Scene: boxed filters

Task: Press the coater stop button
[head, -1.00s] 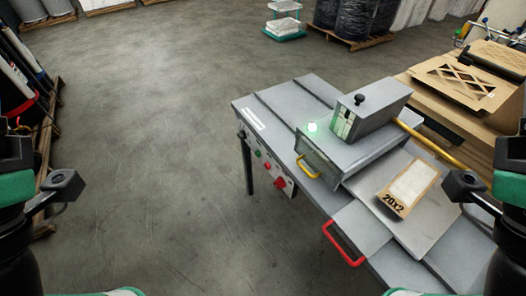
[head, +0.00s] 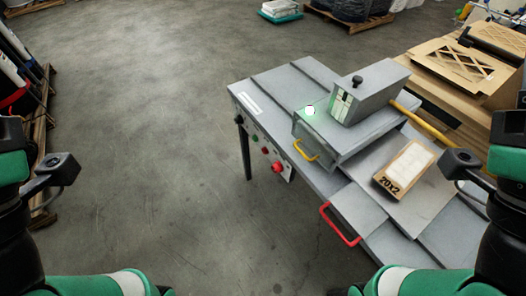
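The grey coater machine (head: 262,108) stands right of centre in the head view. Its side panel carries a large red knob-like button (head: 278,167), a smaller red button (head: 265,150) and a small green one (head: 255,138). I cannot read which is the stop. A round light (head: 310,111) on top glows green-white. My arms show at the left and right edges, well apart from the panel. Neither gripper's fingertips are in view, so I cannot see whether they are open or shut.
A boxed filter (head: 405,168) marked "20x2" lies on the machine's sloped plate. A red handle (head: 339,225) and a yellow handle (head: 305,150) stick out at the machine's front. Cardboard frames (head: 450,68) lie at the right. The floor (head: 150,130) left of the machine is clear.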

